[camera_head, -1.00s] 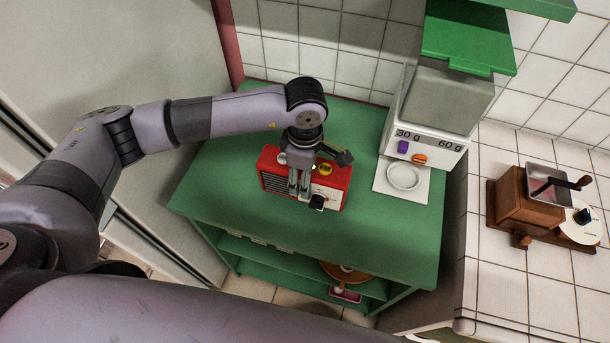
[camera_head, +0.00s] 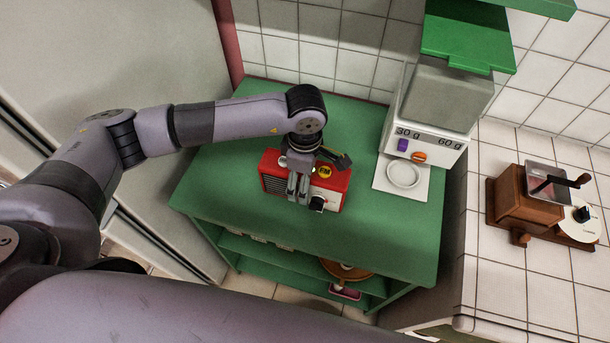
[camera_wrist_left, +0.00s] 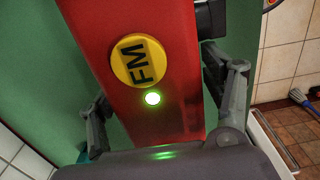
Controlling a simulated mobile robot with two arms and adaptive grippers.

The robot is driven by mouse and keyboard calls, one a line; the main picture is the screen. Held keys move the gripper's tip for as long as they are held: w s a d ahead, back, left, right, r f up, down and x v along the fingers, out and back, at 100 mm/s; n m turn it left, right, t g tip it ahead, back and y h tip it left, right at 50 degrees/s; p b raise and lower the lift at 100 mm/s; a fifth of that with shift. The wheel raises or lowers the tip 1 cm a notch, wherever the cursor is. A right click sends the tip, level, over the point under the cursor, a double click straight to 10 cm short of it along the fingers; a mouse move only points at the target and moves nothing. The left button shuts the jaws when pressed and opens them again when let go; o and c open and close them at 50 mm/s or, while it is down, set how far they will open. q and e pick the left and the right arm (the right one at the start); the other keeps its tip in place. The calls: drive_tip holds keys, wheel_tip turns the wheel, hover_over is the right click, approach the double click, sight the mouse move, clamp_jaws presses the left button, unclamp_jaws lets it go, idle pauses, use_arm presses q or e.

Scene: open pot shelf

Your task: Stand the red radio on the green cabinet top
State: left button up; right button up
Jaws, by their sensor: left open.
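The red radio (camera_head: 330,182) stands on the green cabinet top (camera_head: 390,235), near its middle. It has a yellow FM button, a pale dial and a black knob. My left gripper (camera_head: 299,186) is at the radio from above, its fingers in front of the radio's face in the head view. In the left wrist view the red radio (camera_wrist_left: 175,40) lies between the spread fingers of my left gripper (camera_wrist_left: 160,105). The fingers are open; whether either one touches the radio is hard to tell. My right gripper is not in view.
A white scale (camera_head: 430,150) with a round dish stands right of the radio, on the cabinet. A wooden coffee grinder (camera_head: 530,205) is on the tiled counter at right. The front left of the cabinet top is clear.

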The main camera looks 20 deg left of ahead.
use_arm(q)
drive_tip(key=shift+r, duration=0.2)
drive_tip(key=shift+w+r, duration=0.1)
drive_tip(key=shift+r, duration=0.25)
wheel_tip(320, 180, up, 10)
drive_tip(key=shift+f+b, duration=0.15)
drive_tip(key=shift+b, duration=1)
drive_tip(key=shift+r, duration=0.7)
drive_tip(key=shift+s+f, duration=0.1)
drive_tip(key=shift+s, duration=0.1)
